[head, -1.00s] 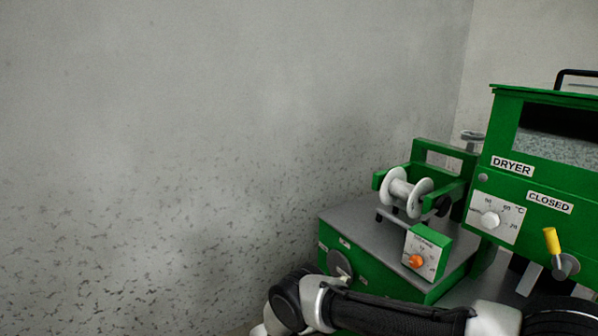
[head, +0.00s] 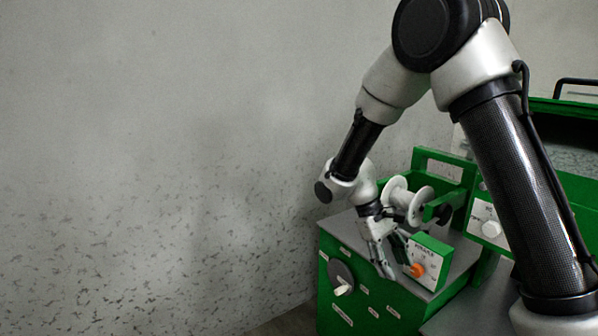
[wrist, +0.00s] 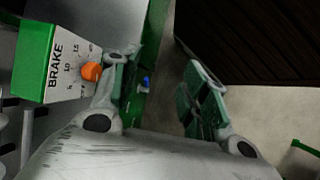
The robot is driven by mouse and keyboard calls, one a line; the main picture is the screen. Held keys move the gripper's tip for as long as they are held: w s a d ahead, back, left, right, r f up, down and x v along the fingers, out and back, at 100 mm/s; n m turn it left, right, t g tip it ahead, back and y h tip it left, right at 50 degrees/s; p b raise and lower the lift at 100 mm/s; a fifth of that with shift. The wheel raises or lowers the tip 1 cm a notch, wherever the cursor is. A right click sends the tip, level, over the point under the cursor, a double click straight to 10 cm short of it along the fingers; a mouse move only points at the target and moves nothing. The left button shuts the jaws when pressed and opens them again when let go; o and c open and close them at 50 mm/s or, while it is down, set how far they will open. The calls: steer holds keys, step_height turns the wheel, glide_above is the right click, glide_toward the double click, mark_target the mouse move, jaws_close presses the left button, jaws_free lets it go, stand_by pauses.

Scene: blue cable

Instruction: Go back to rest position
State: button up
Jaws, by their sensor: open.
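My gripper (head: 394,262) hangs from the raised arm in the head view, just left of the brake box (head: 429,258) with its orange knob (head: 418,270). In the wrist view my gripper (wrist: 170,95) has its two fingers with green pads spread apart, with nothing between them. The brake box (wrist: 45,60) and orange knob (wrist: 91,71) show at the left there, close to the left finger. A small blue spot (wrist: 147,82) shows beyond that finger; I cannot tell what it is.
A green machine (head: 365,300) carries a white spool (head: 409,200) behind the gripper. A green dryer (head: 565,110) stands at the right, partly hidden by my arm. The speckled wall (head: 150,180) leaves open air at the left. A dark slatted surface (wrist: 260,40) shows in the wrist view.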

steer(key=s+d+r+m+t+y, duration=0.2)
steer(key=s+d+r, duration=0.4)
steer(key=s+r, duration=0.3)
steer(key=s+d+r+m+t+y, duration=0.3)
steer(key=s+d+r+t, duration=0.3)
steer(key=s+r, duration=0.4)
step_height(320, 180, up, 2)
steer(key=shift+d+r+m, duration=0.15)
steer(key=shift+d+m, duration=0.25)
steer(key=shift+d, duration=0.25)
